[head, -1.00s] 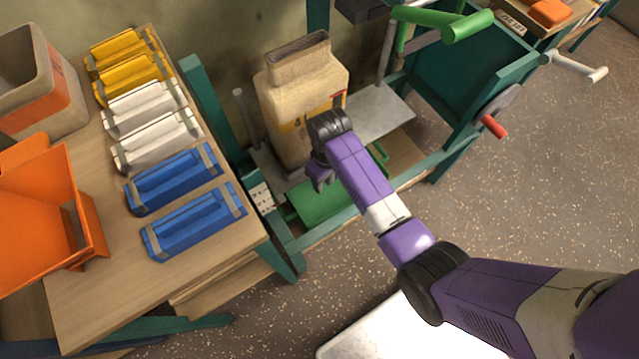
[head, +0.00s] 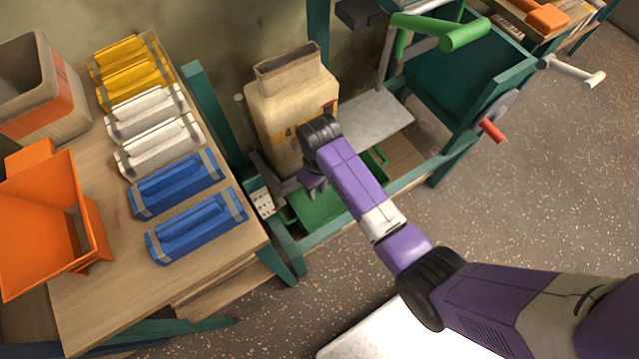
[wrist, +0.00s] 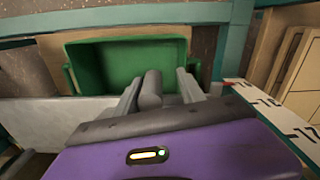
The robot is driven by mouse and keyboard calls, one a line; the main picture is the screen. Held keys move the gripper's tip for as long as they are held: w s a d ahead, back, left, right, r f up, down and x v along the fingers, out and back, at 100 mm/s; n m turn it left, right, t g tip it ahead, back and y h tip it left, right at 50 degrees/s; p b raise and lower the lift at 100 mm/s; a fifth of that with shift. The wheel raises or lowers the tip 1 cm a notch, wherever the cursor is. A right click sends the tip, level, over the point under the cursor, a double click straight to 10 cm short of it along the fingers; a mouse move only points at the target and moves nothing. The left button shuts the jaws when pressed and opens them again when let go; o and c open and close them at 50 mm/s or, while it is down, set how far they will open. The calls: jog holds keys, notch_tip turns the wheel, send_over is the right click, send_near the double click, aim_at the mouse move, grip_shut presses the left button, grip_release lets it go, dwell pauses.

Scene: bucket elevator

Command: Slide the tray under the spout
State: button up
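A green tray (head: 318,207) sits low in the teal frame, below the grey metal plate (head: 375,118). It also shows in the wrist view (wrist: 125,65), just beyond my fingers, with its hollow inside visible. My gripper (head: 312,182) hangs over the tray's near part in the head view. In the wrist view my gripper (wrist: 158,85) has its two fingers apart. A short grey round bar (wrist: 150,88) shows between them, with gaps at its sides; I cannot tell whether anything touches it. I cannot pick out the spout with certainty.
A tall beige container (head: 290,105) stands behind my gripper. A wooden table (head: 110,240) with blue, white and yellow bars and an orange bin (head: 45,225) is at left. A red-handled crank (head: 492,130) is at right. A numbered scale (wrist: 275,110) lies right of my fingers.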

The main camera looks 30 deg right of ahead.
jog(key=shift+r+p, duration=3.85)
jog(key=shift+p, duration=0.35)
jog(key=shift+w+d+f+b, duration=0.1)
jog(key=shift+d+f+b, duration=0.05)
jog(key=shift+b, duration=0.2)
